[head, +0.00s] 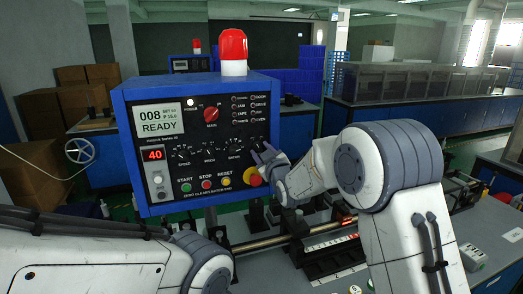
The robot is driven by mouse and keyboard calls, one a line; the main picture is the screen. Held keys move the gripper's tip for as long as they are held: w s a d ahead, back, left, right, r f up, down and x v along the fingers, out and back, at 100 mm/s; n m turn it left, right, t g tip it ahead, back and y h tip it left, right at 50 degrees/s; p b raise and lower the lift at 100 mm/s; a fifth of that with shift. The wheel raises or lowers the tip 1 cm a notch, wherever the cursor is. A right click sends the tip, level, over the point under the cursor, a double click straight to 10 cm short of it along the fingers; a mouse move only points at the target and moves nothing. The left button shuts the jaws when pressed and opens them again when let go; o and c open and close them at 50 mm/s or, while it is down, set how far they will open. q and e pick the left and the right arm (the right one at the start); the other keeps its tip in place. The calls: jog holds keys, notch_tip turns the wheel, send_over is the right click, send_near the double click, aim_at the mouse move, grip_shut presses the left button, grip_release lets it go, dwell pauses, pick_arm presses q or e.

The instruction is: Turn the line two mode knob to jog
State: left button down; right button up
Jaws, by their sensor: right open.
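A blue control box (126,112) with a black face stands in front of me in the head view. A round red knob (211,114) sits on its upper middle, with small marks around it too small to read. Below it is a row of three black knobs, with the right one (234,153) closest to my right gripper. I cannot tell from the lettering which knob is the line two mode knob. My right gripper (262,154) is open and empty at the box's right side, right of and below the red knob. My left arm shows at the lower left, but its gripper is not visible.
A display (159,120) reads "008 READY". Green start (186,187), red stop (206,184) and yellow reset buttons line the bottom, with a larger red and yellow button (252,177) beside my right gripper. A red beacon (233,46) tops the box. A second box (190,64) stands behind.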

grip_shut()
jog(key=shift+f+m+b, duration=0.15)
jog(key=shift+m+b, duration=0.35)
jog(key=shift+b, duration=0.4)
jog(key=m+b, duration=0.5)
jog(key=b, duration=0.1)
jog(key=shift+s+a, duration=0.1)
jog(key=m+b, duration=0.2)
jog(key=m, duration=0.1)
jog(key=shift+a+m+b, duration=0.1)
jog(key=shift+m+b, duration=0.75)
jog(key=shift+m, duration=0.55)
jog(key=shift+r, duration=0.25)
